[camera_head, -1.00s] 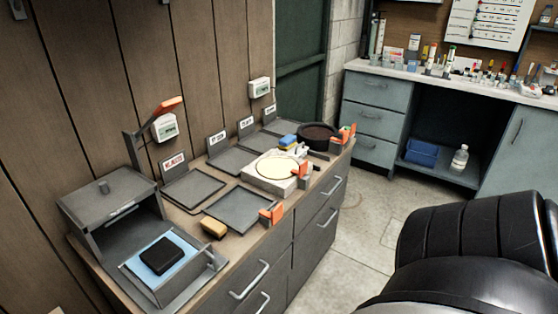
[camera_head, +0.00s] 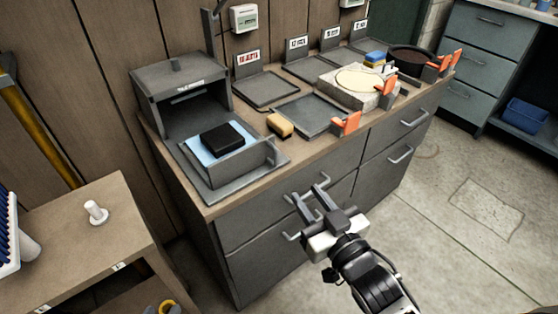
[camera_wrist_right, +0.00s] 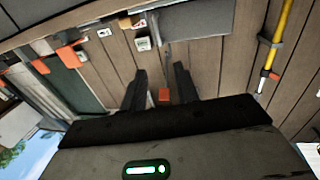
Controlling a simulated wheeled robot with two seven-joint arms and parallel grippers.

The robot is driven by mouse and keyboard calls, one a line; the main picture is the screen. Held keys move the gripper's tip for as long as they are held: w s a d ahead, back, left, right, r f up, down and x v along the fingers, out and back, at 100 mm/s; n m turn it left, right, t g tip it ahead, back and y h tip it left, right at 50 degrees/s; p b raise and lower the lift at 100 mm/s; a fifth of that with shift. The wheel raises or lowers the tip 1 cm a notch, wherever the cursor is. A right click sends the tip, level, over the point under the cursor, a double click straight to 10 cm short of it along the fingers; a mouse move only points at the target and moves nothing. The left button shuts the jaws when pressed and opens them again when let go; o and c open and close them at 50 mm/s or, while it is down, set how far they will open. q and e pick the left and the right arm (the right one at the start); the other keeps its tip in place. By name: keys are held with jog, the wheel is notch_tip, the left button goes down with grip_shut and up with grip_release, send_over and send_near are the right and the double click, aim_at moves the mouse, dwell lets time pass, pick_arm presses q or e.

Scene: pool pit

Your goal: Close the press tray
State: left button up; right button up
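The grey press (camera_head: 180,85) stands at the left end of the counter, its front open. Its tray (camera_head: 246,163) is pulled out toward the front, with a raised front wall. A blue sheet (camera_head: 197,151) and a black block (camera_head: 222,139) lie in it. My right gripper (camera_head: 307,192) is in front of the drawers, right of and lower than the tray in the picture, apart from it. Its two fingers stand apart and empty; they also show spread in the right wrist view (camera_wrist_right: 159,82). My left gripper is not in view.
A yellow sponge (camera_head: 280,125) and a flat grey plate (camera_head: 310,115) lie right of the tray. Drawer handles (camera_head: 307,186) stick out near my right gripper. A wooden side table (camera_head: 75,230) stands at left. The floor at right is clear.

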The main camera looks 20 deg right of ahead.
aim_at(276, 153)
jog(key=w, duration=0.4)
jog(key=w+a, duration=0.1)
jog(key=w, duration=0.4)
jog(key=w+a, duration=0.1)
jog(key=w, duration=0.3)
jog(key=shift+w, duration=0.3)
grip_shut()
